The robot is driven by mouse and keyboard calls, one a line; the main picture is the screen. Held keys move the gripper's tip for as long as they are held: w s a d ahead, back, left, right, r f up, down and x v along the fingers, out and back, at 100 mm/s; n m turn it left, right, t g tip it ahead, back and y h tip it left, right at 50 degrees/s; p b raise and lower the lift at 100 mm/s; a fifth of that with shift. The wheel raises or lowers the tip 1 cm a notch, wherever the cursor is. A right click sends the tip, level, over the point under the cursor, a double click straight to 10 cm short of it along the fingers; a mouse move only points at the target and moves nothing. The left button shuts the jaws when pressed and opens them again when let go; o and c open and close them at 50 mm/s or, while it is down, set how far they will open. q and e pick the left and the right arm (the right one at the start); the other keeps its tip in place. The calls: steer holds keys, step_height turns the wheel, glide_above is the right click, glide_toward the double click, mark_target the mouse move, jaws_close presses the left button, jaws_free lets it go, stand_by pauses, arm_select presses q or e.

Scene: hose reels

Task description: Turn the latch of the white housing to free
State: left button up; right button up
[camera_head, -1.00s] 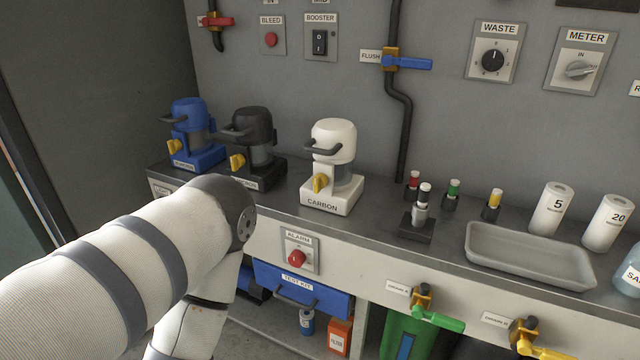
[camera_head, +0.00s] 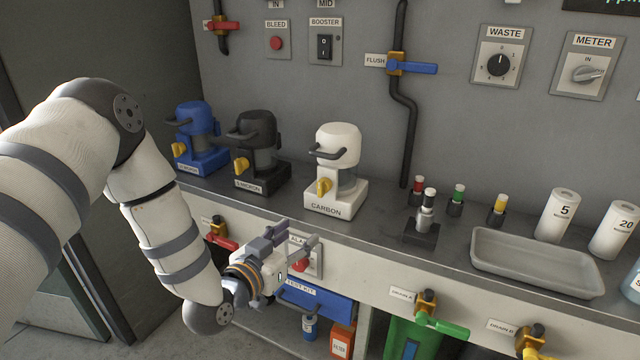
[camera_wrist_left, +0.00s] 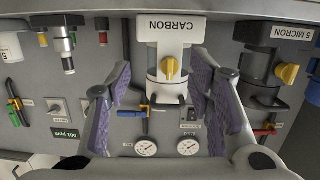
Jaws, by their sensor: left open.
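The white housing (camera_head: 337,150) stands upright on the bench, on a white base labelled CARBON, with a grey handle near its top. My right gripper is not in view.
The black housing (camera_head: 257,135) and blue housing (camera_head: 194,122) stand left of the white one. Small capped bottles (camera_head: 457,196) and a grey tray (camera_head: 537,262) lie to the right. The alarm panel (camera_head: 313,262) and blue drawer (camera_head: 322,301) are close to my left gripper.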

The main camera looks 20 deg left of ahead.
arm_select(q)
steer(key=t, duration=0.2)
glide_toward(319, 183)
steer(key=w, duration=0.3)
steer(key=w+b, duration=0.1)
steer(key=w, duration=0.2)
steer(key=w+d, duration=0.1)
steer(key=w, duration=0.2)
steer(key=shift+w+f+b, duration=0.15)
steer(key=shift+b, duration=0.25)
steer(key=shift+w, duration=0.5)
jaws_close()
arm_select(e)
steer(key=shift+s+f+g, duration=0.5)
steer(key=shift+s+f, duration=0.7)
